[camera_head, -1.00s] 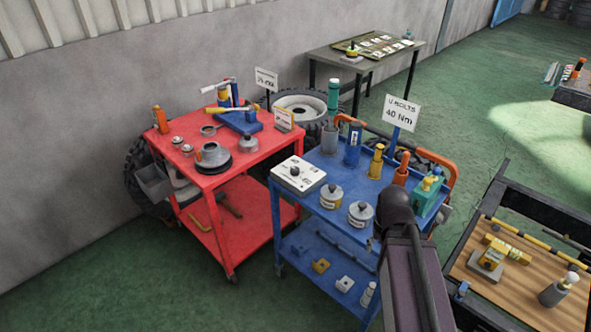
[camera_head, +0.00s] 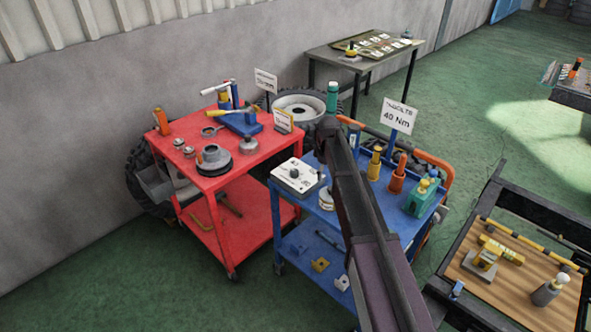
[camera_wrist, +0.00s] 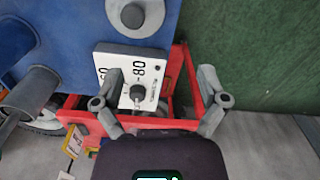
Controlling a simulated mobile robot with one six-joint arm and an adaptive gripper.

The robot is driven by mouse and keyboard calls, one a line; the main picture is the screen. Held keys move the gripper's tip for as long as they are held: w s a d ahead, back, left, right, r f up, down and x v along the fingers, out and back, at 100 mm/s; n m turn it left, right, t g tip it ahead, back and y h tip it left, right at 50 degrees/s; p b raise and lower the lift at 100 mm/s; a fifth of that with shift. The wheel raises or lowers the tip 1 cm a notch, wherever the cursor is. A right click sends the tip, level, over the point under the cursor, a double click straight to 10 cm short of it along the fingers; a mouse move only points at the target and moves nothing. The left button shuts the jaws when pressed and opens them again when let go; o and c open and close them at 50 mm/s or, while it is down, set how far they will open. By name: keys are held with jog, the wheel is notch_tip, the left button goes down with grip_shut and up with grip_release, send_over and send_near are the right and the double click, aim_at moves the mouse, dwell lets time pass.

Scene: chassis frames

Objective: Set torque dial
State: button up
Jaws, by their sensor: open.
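The torque dial (camera_head: 297,178) is a white box with a dark knob, on the near left corner of the blue cart's top. In the wrist view the white dial (camera_wrist: 114,60) shows the numbers 60 and 80 and a dark round knob (camera_wrist: 137,93). My gripper (camera_wrist: 161,74) is open and empty, its two grey fingers apart. The knob appears between the fingers, nearer the left one; I cannot tell the height gap. Where the knob's mark points is unclear. In the head view my arm hides the gripper. A sign reading 40 Nm (camera_head: 399,116) stands on the blue cart.
The blue cart (camera_head: 345,218) also holds an orange holder (camera_head: 397,181), a yellow one (camera_head: 375,165) and a green box (camera_head: 421,199). A round grey canister (camera_wrist: 135,17) sits beside the dial. The red cart (camera_head: 245,165) stands close on the left.

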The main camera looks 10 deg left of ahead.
aim_at(295, 171)
jog(key=w+a+r+n+p, duration=0.1)
jog(key=w+a+n, duration=0.5)
jog(key=w+a, duration=0.6)
jog(key=shift+w+a+r+n, duration=0.2)
jog(key=shift+w+r+n, duration=0.1)
jog(key=shift+w+r, duration=0.15)
jog(key=shift+f, duration=0.15)
notch_tip(295, 171, down, 14)
jog(key=b, duration=1.3)
jog(key=shift+r, duration=0.2)
jog(key=shift+d, duration=0.1)
jog(key=c, duration=1.2)
